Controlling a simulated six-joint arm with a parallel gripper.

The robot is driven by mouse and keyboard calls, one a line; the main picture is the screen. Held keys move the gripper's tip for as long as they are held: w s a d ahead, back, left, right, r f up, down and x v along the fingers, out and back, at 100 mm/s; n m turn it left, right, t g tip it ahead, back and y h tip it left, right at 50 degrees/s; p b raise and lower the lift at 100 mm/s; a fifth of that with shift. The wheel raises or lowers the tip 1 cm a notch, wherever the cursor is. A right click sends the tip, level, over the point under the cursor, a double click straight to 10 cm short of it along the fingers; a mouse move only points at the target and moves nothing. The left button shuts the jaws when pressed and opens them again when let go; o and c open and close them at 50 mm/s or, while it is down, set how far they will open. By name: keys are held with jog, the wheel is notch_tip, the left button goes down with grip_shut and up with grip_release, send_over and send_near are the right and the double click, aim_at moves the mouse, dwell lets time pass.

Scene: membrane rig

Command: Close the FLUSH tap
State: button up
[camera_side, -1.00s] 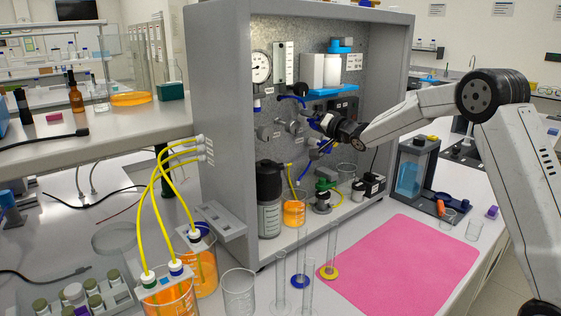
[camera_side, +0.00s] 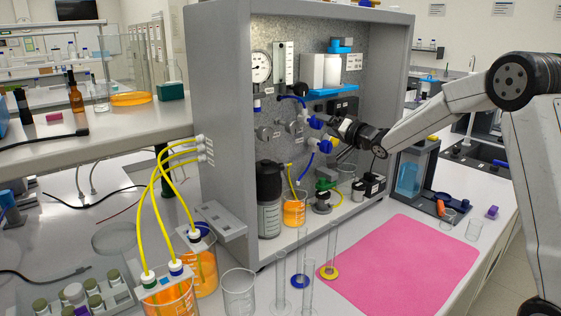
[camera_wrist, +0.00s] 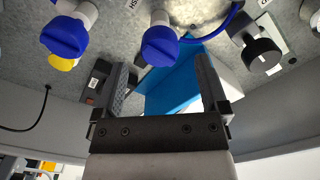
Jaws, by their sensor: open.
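Two blue-handled taps stick out from the rig's back panel, an upper one (camera_side: 315,122) and a lower one (camera_side: 327,146). In the wrist view one blue tap (camera_wrist: 160,46) stands ahead of the gap between my fingers, apart from them. A partly cut-off label ending in "SH" (camera_wrist: 132,5) is beside it. A second blue tap (camera_wrist: 65,36) with a yellow part is to its left. My gripper (camera_wrist: 162,64) is open and empty; in the side view (camera_side: 341,144) it is just right of the taps. I cannot read the tap labels in the side view.
A blue shelf (camera_side: 330,91) with white containers is above the taps. A black knob (camera_wrist: 262,54) is right of the tap in the wrist view. A beaker of orange liquid (camera_side: 294,208) stands below. A pink mat (camera_side: 410,265) lies clear in front.

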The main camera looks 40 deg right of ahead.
jog(key=shift+s, duration=0.9)
jog(key=shift+s+a+f, duration=0.15)
jog(key=shift+a+f, duration=0.2)
jog(key=shift+f, duration=0.05)
jog(key=s+a+f+n+g, duration=0.3)
jog(key=s+a+f+g, duration=0.2)
jog(key=s, duration=0.4)
jog(key=s+a+f+n+g, duration=0.3)
jog(key=s+a+f+g, duration=0.2)
jog(key=s+f, duration=0.3)
jog(key=s+a+f+n+g, duration=0.3)
jog(key=s+a+f+g, duration=0.2)
jog(key=s, duration=0.6)
notch_tip(320, 180, down, 2)
jog(key=shift+s+a+f, duration=0.15)
jog(key=shift+a+f, duration=0.05)
jog(key=shift+a, duration=0.7)
